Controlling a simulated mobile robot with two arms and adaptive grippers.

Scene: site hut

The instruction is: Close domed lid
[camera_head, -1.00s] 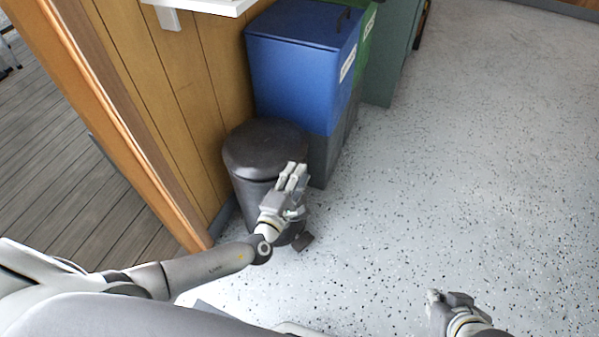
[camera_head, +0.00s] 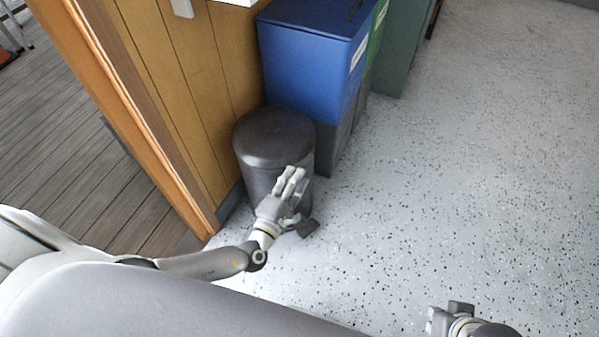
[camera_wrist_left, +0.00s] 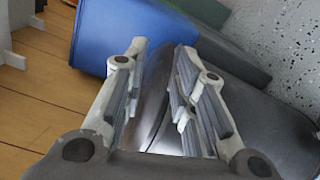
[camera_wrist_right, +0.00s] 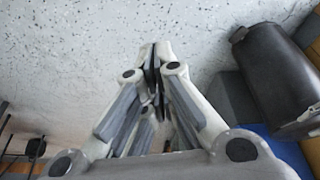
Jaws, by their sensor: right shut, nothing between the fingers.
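A dark round bin stands on the floor against the wooden wall. Its dark brown domed lid (camera_head: 272,137) sits down on the grey bin body (camera_head: 262,181), with no gap that I can see. My left gripper (camera_head: 293,174) is open and empty at the near side of the bin, just below the lid's rim; I cannot tell whether it touches. In the left wrist view the shiny dark bin (camera_wrist_left: 153,90) shows between and behind the fingers (camera_wrist_left: 162,48). My right gripper (camera_head: 437,314) is shut and empty, low over the floor and away from the bin.
A blue bin (camera_head: 305,72) stands right behind the domed bin, with a green bin (camera_head: 376,35) beyond. A dark pedal (camera_head: 307,227) sticks out at the bin's foot. A wooden door frame (camera_head: 140,125) is on the left. The speckled floor (camera_head: 460,170) to the right is clear.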

